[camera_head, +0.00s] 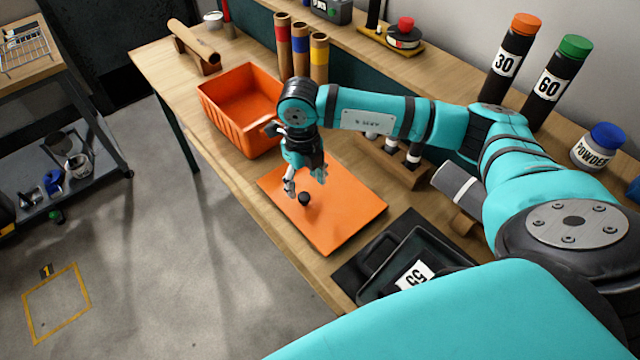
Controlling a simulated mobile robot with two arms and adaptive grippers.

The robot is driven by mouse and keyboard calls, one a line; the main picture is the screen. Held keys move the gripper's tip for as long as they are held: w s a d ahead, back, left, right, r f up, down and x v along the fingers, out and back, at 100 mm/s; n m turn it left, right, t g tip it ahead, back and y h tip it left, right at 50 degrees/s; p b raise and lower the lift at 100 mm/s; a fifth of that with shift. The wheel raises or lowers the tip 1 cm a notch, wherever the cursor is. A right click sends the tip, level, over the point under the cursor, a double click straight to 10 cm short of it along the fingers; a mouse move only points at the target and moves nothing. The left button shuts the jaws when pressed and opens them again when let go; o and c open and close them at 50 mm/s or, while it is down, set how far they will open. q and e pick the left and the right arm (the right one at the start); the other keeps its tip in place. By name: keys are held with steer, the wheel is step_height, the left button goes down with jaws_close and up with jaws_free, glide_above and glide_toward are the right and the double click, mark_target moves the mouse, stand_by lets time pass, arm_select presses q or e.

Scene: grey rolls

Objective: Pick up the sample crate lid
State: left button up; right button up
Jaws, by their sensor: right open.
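The sample crate lid (345,208) is a flat orange panel with a small black knob (304,198), lying on the wooden workbench near its front edge. My right gripper (305,186) is open and points down over the lid, just above or beside the knob. I cannot tell whether its fingers touch the knob. The open orange crate (222,113) stands on the bench to the left of the lid and looks empty. My left gripper is not in view.
A black tray (372,282) with a "55" label lies right of the lid. Behind my arm are a rack of vials (400,172) and a grey roll (457,184). Cardboard tubes (300,50) stand behind the crate.

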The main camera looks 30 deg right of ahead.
mark_target(304, 196)
steer(key=shift+f, duration=0.25)
steer(key=f, duration=0.1)
steer(key=f+p, duration=0.1)
steer(key=f, duration=0.1)
steer(key=f+p, duration=0.1)
steer(key=shift+w+f, duration=0.2)
steer(key=shift+w, duration=0.05)
steer(key=shift+f, duration=0.25)
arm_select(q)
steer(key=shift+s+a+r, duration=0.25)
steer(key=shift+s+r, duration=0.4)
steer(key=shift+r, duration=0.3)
arm_select(e)
jaws_close()
